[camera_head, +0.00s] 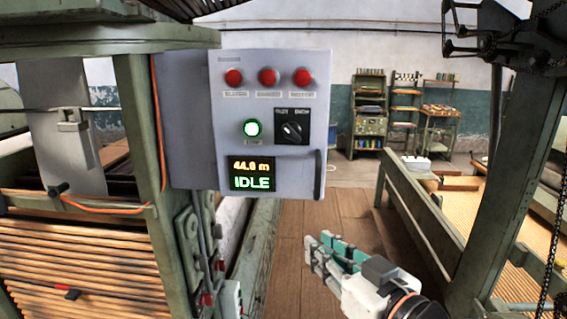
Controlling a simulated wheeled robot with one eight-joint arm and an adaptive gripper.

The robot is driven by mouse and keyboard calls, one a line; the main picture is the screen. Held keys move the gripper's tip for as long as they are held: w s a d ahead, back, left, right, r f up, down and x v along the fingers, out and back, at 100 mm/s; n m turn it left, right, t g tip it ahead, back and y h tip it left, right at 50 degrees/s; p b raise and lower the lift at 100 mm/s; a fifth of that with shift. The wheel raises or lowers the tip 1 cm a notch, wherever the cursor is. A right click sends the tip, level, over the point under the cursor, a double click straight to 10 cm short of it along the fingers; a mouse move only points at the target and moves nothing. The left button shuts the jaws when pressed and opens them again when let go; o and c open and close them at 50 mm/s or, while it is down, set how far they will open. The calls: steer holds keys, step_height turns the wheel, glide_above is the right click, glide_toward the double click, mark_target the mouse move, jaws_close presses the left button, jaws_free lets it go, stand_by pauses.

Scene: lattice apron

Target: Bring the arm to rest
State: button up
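My gripper (319,242) is at the lower middle right, over the wooden floor, with its fingers pointing up and to the left. The fingers have dark grey and teal parts and overlap in this view, so I cannot tell whether there is a gap between them. No held object shows. The white and black wrist end of my arm enters from the bottom edge. The gripper appears apart from the grey control box (226,128) above and to its left.
Green machine frames stand left (140,135) and right (515,170). Shelves (368,112) stand behind. The floor aisle (305,222) is clear.

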steer(key=s+d+f+m+g+h+b, duration=0.1)
steer(key=d+f+b, duration=0.3)
steer(key=f+b, duration=0.4)
steer(key=s+d+f+m+g+h+b, duration=0.2)
steer(key=f+b, duration=0.6)
steer(key=f, duration=1)
steer(key=s+d+f+m+g+h+b, duration=0.2)
steer(key=d+f+g+h+b, duration=0.2)
steer(key=f, duration=0.9)
steer(key=d+b, duration=0.2)
steer(key=b, duration=0.2)
steer(key=shift+g, duration=0.3)
